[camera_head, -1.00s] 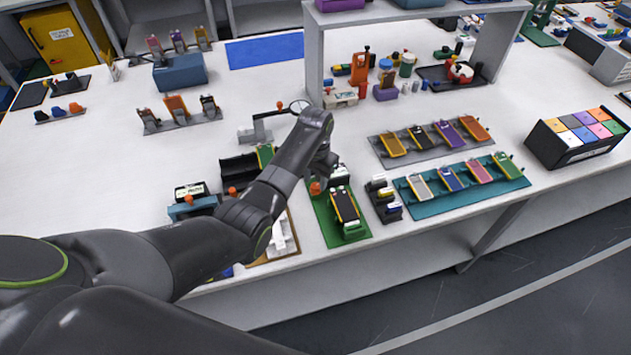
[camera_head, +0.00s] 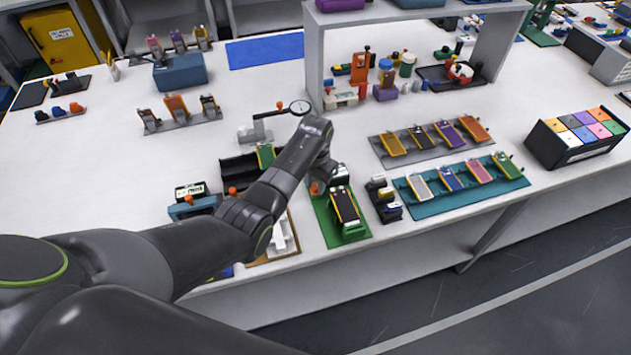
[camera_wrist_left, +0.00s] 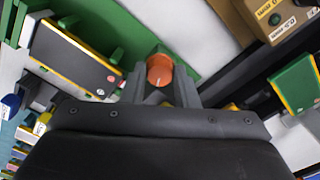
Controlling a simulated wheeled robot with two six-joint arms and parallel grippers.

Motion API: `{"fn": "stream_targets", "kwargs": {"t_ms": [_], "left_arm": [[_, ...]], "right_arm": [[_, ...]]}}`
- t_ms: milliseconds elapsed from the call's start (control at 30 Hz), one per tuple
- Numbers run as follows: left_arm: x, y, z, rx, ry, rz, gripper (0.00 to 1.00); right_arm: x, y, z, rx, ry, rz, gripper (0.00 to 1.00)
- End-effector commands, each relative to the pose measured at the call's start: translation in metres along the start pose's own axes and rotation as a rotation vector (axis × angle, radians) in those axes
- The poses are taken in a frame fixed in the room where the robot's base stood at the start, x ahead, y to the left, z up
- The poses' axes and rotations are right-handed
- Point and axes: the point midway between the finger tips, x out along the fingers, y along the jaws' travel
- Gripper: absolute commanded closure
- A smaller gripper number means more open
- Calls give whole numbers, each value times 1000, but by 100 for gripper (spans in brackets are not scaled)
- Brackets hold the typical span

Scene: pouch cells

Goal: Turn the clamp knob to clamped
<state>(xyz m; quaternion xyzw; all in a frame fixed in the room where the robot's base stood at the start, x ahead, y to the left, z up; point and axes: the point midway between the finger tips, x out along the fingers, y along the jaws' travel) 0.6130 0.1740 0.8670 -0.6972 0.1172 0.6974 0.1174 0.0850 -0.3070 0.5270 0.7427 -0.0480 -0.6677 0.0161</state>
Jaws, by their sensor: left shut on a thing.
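The clamp knob is an orange round knob (camera_wrist_left: 158,70) with a pale line mark on its top. In the wrist view it sits between the two fingers of my left gripper (camera_wrist_left: 160,88), which is shut on it. In the head view the left gripper (camera_head: 318,183) is over the far left part of a green fixture (camera_head: 325,225), and the knob is mostly hidden by the hand. A dark pouch cell with yellow edges (camera_head: 344,206) lies in the fixture; it also shows in the wrist view (camera_wrist_left: 75,55). My right gripper is not in view.
A black stand with small parts (camera_head: 384,200) is right of the fixture. A teal rack of cells (camera_head: 450,205) and a grey rack (camera_head: 410,152) lie farther right. A dial gauge stand (camera_head: 262,130) and a black tray (camera_head: 238,168) are at the left. The table's front edge is close.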

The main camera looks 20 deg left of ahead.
Motion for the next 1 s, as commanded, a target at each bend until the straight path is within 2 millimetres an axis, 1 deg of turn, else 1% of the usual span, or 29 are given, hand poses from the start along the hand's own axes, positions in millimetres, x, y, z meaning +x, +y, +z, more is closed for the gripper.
{"fn": "stream_targets", "kwargs": {"t_ms": [33, 200, 400, 533, 800, 833, 900, 1000], "left_arm": [[-3, 0, 0, 30, -1, 0, 96], [-4, 0, 0, 183, -1, 1, 96], [-2, 0, 0, 322, -1, 1, 96], [-1, 0, 0, 356, 0, 0, 96], [-1, 0, 0, 358, 1, 0, 96], [-1, 0, 0, 358, 1, 0, 71], [-1, 0, 0, 357, 1, 0, 64], [0, 0, 0, 357, 1, 0, 64]], "right_arm": [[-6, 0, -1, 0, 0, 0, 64], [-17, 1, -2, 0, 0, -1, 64], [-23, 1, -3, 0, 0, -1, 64], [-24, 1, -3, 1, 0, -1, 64], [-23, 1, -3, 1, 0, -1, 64], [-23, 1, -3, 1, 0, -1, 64], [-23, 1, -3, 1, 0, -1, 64], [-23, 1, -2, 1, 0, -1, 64]]}}
